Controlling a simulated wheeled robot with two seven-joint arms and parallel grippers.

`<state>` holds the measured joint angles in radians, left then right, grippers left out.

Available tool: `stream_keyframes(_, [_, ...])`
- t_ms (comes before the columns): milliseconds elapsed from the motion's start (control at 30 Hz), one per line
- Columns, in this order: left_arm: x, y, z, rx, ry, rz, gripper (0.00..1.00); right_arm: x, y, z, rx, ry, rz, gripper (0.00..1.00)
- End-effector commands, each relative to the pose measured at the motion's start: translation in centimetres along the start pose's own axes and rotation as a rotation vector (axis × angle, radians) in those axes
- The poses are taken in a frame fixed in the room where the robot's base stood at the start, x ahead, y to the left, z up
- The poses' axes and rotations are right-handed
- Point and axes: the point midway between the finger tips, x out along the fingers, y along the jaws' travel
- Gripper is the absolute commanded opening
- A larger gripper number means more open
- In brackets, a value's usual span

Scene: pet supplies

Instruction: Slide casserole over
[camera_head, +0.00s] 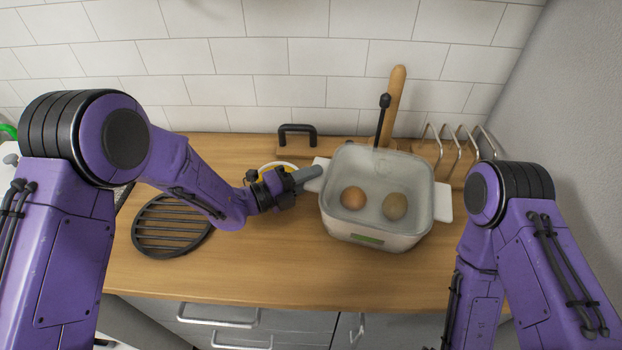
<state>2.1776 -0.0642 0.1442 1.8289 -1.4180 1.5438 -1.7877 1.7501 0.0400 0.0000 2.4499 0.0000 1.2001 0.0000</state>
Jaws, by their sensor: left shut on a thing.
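The casserole (372,226) is a white, squarish pot with a handle tab on each side. It stands on the wooden counter right of the middle, and two eggs, one brown (353,197) and one darker (394,206), show inside it. My left gripper (308,175) reaches in from the left and is shut on the casserole's left handle (318,184). The fingers hide part of that handle. The right handle (443,203) is free. My right arm comes up at the lower right, but its gripper is out of view.
A round black slatted trivet (172,226) lies on the counter (262,262) to the left. A yellow-and-white round thing is partly hidden behind my left gripper. A wooden board with a black handle (297,131), a rolling pin (395,95) and a rack (455,150) stand along the tiled wall.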

Motion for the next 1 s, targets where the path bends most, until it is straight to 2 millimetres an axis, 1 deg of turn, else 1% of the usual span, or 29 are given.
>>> stream_keyframes(67, [0.1,-0.1,0.1,0.002,-0.001,-0.003,0.00,0.0,0.0,0.0,0.000,0.000,0.000,0.91])
stream_keyframes(100, [0.1,-0.1,0.1,0.001,-0.001,-0.003,0.25,0.0,0.0,0.0,0.000,0.000,0.000,0.91])
stream_keyframes(167, [0.1,-0.1,0.0,0.001,0.000,-0.003,0.44,0.0,0.0,0.0,0.000,0.000,0.000,0.91])
stream_keyframes(200, [0.1,-0.1,0.0,0.001,0.001,-0.003,0.51,0.0,0.0,0.0,0.000,0.000,0.000,0.91])
stream_keyframes(467, [0.0,-0.1,0.0,0.001,0.000,-0.002,0.51,0.0,0.0,0.0,0.000,0.000,0.000,0.91])
stream_keyframes(567, [-0.7,0.1,0.1,0.000,-0.002,-0.001,0.51,0.4,0.0,0.2,0.000,0.000,0.000,0.91])
stream_keyframes(667, [-2.4,0.3,0.1,0.000,-0.003,-0.002,0.51,1.3,-0.1,0.5,0.000,0.000,0.000,0.91])
stream_keyframes(900, [-7.7,0.3,0.1,0.000,-0.004,-0.003,0.51,3.2,-0.3,1.3,0.000,0.000,0.000,0.91])
stream_keyframes(1000, [-9.2,0.2,0.1,0.001,-0.004,-0.003,0.51,3.6,-0.3,1.5,0.000,0.000,0.000,0.91])
